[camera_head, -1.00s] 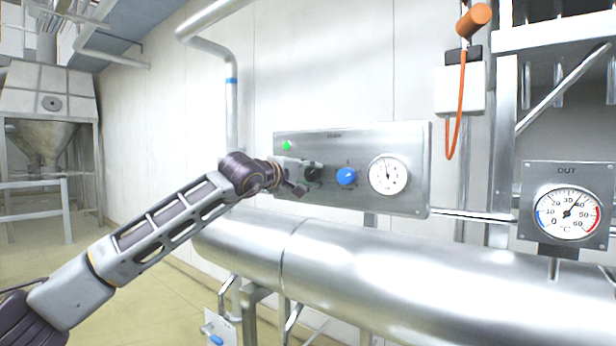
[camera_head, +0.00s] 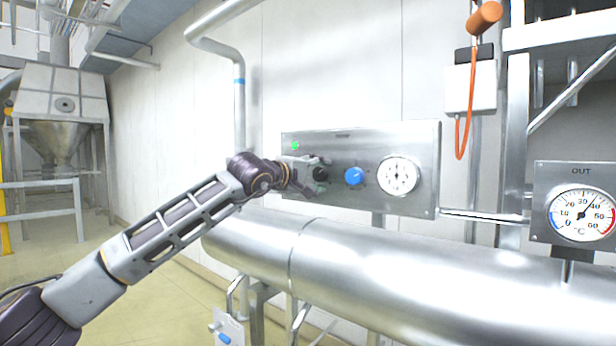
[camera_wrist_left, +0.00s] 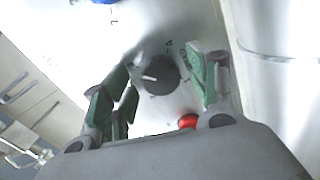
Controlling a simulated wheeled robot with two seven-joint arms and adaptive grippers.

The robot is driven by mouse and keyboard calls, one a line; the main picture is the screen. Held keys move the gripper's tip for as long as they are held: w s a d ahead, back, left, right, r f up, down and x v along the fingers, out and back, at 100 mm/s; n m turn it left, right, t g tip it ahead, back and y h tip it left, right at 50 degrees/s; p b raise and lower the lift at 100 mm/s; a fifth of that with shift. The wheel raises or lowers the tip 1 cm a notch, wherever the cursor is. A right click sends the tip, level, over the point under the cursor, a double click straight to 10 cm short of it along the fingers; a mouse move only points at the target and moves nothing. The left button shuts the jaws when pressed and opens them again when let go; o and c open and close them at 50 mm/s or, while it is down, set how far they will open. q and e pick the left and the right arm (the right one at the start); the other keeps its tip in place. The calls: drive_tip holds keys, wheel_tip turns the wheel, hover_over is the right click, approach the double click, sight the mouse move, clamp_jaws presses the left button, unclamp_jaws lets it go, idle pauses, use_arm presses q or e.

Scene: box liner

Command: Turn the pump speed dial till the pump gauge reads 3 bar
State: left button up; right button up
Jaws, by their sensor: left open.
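A black dial (camera_head: 320,174) with a white pointer line sits on the steel control panel (camera_head: 420,200); it also shows in the left wrist view (camera_wrist_left: 161,75), with figures printed around it. A round white pump gauge (camera_head: 398,176) is at the panel's right; its needle points roughly upward, but its figures are too small to read. A blue dial (camera_head: 354,176) sits between them. My left gripper (camera_head: 308,184) is at the black dial. In the left wrist view its green-padded fingers (camera_wrist_left: 160,82) are open on either side of the dial, with visible gaps. My right gripper is not in view.
A green light (camera_head: 295,146) is on the panel, and a red button (camera_wrist_left: 188,121) shows beside the fingers. A large steel pipe (camera_head: 400,265) runs below the panel. A temperature gauge (camera_head: 581,215) marked OUT is at the right. An orange handset (camera_head: 484,18) hangs above.

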use_arm(q)
drive_tip(key=shift+s+a, duration=0.1)
drive_tip(key=v, duration=1.1)
drive_tip(key=shift+s+a, duration=0.15)
drive_tip(key=shift+s, duration=0.1)
idle(0.5)
